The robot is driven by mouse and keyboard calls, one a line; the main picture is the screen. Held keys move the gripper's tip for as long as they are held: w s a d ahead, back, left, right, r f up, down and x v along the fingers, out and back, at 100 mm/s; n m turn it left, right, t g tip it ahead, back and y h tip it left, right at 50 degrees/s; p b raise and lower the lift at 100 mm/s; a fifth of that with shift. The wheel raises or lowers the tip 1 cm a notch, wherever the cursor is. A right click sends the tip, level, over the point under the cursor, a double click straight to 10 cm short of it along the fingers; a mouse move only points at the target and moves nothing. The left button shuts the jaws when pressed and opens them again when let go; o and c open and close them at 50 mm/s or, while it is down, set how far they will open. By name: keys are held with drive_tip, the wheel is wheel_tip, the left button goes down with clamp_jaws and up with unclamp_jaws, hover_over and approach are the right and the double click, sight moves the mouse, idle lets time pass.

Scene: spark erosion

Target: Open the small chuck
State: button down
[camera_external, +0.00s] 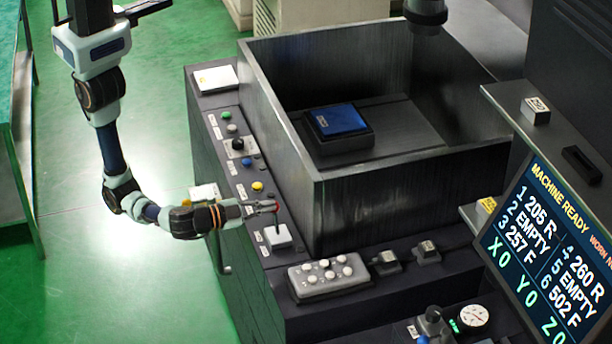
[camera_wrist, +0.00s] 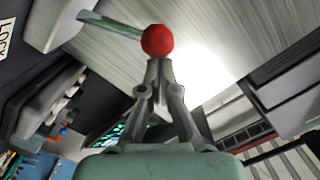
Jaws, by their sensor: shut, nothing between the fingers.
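A red ball knob (camera_wrist: 158,40) on a thin pale lever (camera_wrist: 108,25) is in the wrist view. The lever runs from a light-coloured block (camera_wrist: 62,22). My gripper (camera_wrist: 158,64) has its fingertips together just below the knob in the picture; I cannot tell whether they touch it. In the external view the gripper (camera_external: 271,205) is at the left control strip, with a bit of the red knob (camera_external: 277,207) at its tips. A white block (camera_external: 278,236) stands just below it. I cannot tell which part is the small chuck.
A dark open tank (camera_external: 315,215) with a blue-topped block (camera_external: 338,119) inside stands right of the strip. Coloured buttons (camera_external: 257,186) line the strip. A white keypad (camera_external: 327,276) and a screen (camera_external: 552,245) reading MACHINE READY are to the right. Green floor left is open.

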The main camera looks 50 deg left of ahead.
drive_tip(key=s+r+p, duration=0.1)
drive_tip(key=s+r, duration=0.2)
drive_tip(key=s, duration=0.8)
drive_tip(key=shift+a+r+p, duration=0.2)
drive_tip(key=shift+a+p, duration=0.15)
